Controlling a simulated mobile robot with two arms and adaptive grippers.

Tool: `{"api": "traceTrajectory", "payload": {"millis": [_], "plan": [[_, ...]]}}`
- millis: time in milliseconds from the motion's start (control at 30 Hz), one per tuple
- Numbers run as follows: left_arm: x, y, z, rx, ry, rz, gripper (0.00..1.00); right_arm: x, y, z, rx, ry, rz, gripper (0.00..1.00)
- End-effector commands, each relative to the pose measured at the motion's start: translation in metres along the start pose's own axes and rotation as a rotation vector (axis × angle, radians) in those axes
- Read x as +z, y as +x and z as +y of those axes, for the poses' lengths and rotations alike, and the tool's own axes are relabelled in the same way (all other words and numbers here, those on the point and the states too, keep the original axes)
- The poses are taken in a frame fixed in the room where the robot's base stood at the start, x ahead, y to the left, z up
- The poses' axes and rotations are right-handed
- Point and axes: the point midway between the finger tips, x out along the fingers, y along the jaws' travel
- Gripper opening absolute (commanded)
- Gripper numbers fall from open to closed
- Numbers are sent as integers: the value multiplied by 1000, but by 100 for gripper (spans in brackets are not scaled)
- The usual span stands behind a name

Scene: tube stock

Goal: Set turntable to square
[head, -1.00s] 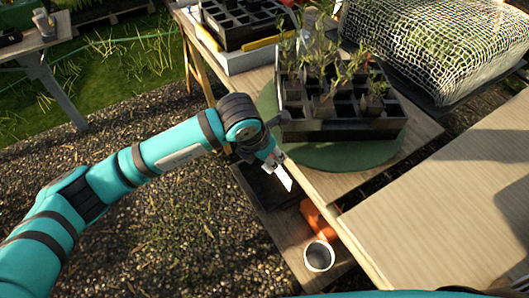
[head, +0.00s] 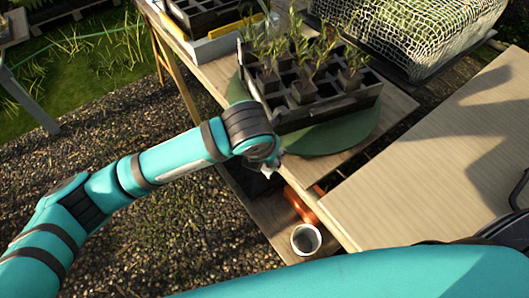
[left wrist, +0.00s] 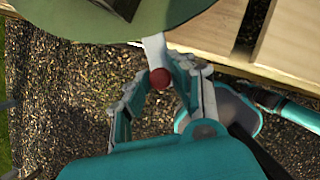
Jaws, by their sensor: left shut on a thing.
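The round green turntable (head: 335,138) sits on the wooden bench, its rim reaching the near edge. A black cell tray (head: 330,108) with several seedlings stands on it. The tray's near side looks angled to the bench edges. In the left wrist view the turntable (left wrist: 62,18) is at the top, with a tray corner (left wrist: 122,7). A white tab (left wrist: 154,48) comes from its rim, with a red knob (left wrist: 160,78) at the near end. My left gripper (head: 266,170) is at the rim; its fingers (left wrist: 158,88) are shut on the knob. My right gripper is not in view.
Another black tray (head: 205,12) stands at the back left of the bench. A net-covered bed (head: 400,25) is behind right. A bare wooden top (head: 430,150) lies at right. Below are an orange pot (head: 300,205) and a grey pot (head: 306,240) on a lower shelf.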

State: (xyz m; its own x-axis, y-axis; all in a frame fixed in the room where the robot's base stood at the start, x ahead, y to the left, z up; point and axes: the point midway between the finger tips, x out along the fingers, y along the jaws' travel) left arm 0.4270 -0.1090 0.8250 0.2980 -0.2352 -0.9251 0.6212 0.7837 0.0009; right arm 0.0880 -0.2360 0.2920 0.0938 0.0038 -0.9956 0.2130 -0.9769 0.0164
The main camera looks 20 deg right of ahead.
Motion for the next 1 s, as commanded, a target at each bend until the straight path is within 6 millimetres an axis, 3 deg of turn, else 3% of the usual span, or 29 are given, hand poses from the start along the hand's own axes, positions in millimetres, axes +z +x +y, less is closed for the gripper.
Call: {"api": "traceTrajectory", "payload": {"millis": [233, 267, 433, 767, 1000], "plan": [[3, -2, 0, -1, -1, -9, 0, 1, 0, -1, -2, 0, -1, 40], [3, -2, 0, -1, -1, -9, 24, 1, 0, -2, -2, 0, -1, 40], [2, -2, 0, -1, 0, -7, 45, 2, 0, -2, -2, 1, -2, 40], [1, -5, 0, -2, 1, -5, 45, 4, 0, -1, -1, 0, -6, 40], [2, -45, 0, -1, 2, -9, 45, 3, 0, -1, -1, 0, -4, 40]]}}
